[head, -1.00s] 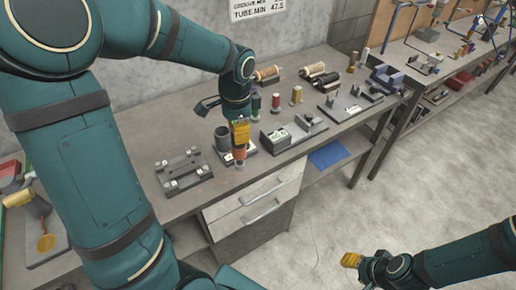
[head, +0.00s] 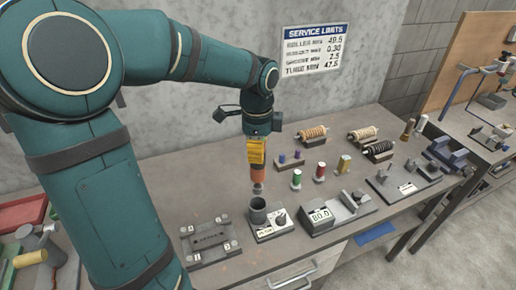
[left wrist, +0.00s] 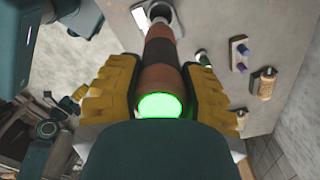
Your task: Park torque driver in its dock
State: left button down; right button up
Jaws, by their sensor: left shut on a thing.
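The torque driver (head: 258,174), with an orange and dark body, is upright in my left gripper (head: 257,152), whose yellow fingers are shut on it. In the left wrist view the torque driver (left wrist: 160,75) sits between both yellow finger pads, and its near end glows green. The dock looks to be the dark round cup (head: 257,212) on a small base with a knob. The driver's tip appears just above the cup's mouth, seemingly apart from it. In the left wrist view the cup (left wrist: 139,15) shows beyond the driver's far end, partly hidden. My right gripper is out of view.
A grey fixture plate (head: 209,241) stands left of the cup, and a device reading 80.0 (head: 320,214) stands to its right. Some bare bench lies around the cup.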

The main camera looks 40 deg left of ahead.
aim_at(258, 179)
pick_arm(q)
jog(key=shift+w+a, duration=0.1)
jog(key=shift+w, duration=0.05)
jog(key=shift+f+b, duration=0.75)
notch_tip(258, 179, down, 4)
jog(key=b, duration=0.3)
jog(key=shift+r, duration=0.25)
jog(key=shift+f, duration=0.5)
dwell(0.4)
jog(key=shift+f+b, duration=1.75)
jog(key=shift+f, duration=0.8)
dwell(2.9)
